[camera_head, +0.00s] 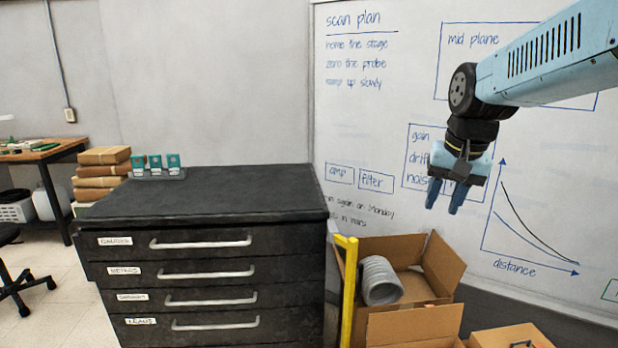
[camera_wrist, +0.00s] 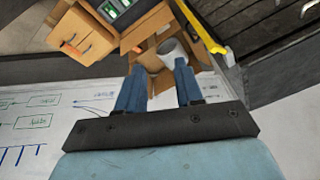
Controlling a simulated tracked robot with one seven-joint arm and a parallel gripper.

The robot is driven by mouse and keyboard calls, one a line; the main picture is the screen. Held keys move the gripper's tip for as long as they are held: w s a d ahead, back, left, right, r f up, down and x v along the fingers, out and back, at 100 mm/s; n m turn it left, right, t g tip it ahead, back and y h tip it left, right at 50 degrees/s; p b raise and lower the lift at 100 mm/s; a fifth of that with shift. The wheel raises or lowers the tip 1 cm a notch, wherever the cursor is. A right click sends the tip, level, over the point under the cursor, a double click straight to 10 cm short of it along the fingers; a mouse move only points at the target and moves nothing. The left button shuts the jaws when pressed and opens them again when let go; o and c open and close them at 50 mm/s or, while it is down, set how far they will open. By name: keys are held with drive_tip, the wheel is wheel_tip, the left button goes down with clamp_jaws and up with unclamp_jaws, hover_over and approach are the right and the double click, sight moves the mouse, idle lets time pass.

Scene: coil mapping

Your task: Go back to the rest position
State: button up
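My gripper (camera_head: 446,196) hangs in front of the whiteboard at the right of the head view, its two blue fingers pointing down. The fingers are apart with nothing between them. In the wrist view my gripper (camera_wrist: 158,82) also shows both fingers spread and empty. My light blue arm reaches in from the upper right of the head view. The gripper is above and to the right of the open cardboard box (camera_head: 410,249) and touches nothing that I can see.
A black drawer cabinet (camera_head: 215,192) stands left of the box, with small teal boxes (camera_head: 155,163) on top. A yellow post (camera_head: 349,290) stands between cabinet and box. A grey coil (camera_head: 380,281) lies in the box. The whiteboard (camera_head: 400,115) is behind.

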drive_tip(key=s+a+f+n+t, duration=0.1)
drive_tip(key=s+a+n+t, duration=0.1)
drive_tip(key=s, duration=0.9)
drive_tip(key=shift+s+f+n+t, duration=0.25)
drive_tip(key=shift+f+n+t, duration=0.05)
drive_tip(key=shift+n, duration=0.5)
